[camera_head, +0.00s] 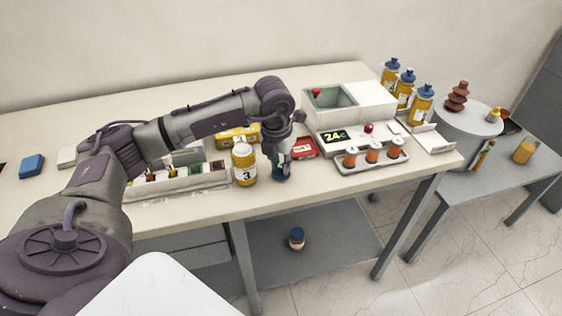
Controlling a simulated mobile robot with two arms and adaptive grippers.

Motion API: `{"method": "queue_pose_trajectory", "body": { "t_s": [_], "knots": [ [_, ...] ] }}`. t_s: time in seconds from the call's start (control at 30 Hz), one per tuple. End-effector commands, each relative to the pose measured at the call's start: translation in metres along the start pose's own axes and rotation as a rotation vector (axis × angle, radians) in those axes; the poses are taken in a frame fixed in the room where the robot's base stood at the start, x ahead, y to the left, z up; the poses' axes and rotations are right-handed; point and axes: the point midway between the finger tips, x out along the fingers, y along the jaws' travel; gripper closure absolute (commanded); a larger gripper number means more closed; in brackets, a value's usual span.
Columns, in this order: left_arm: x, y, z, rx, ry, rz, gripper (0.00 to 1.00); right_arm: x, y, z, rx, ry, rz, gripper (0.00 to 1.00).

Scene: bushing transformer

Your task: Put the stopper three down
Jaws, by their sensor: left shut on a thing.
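My left gripper (282,162) points down over the front part of the table, right of the bottle marked 3. It is shut on the dark blue stopper (280,175), which shows at its fingertips. I cannot tell whether the stopper touches the tabletop. The yellow bottle marked 3 (244,170) stands upright on the table without a blue stopper on it. The fingers partly hide the stopper. My right gripper is not in view.
A rack of orange-brown jars (372,157) and a scale with a green display (345,138) stand to the right. A red box (304,147) lies behind the gripper. A pale tray (178,184) is at left. Blue-stoppered yellow bottles (403,90) stand at the back right.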

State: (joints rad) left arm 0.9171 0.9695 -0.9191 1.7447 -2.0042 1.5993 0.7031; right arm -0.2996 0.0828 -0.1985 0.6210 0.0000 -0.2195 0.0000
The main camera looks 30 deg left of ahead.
Motion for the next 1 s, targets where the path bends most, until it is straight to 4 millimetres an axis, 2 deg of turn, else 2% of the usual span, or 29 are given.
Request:
{"method": "queue_pose_trajectory", "body": {
  "t_s": [0.43,0.47,0.6,0.87,1.0],
  "knots": [
    [0.011,0.000,-0.002,0.001,0.000,0.000,0.97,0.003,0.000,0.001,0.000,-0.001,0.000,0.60],
    [0.009,0.000,-0.001,0.000,0.000,0.000,0.74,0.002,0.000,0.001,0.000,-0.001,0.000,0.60],
    [0.008,0.000,-0.001,0.000,0.000,0.000,0.54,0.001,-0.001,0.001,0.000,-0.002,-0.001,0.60],
    [0.008,0.000,-0.001,0.000,0.000,0.000,0.54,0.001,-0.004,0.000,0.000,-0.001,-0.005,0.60],
    [0.000,0.000,0.000,0.000,-0.003,0.000,0.54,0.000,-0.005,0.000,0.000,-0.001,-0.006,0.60]
  ]
}}
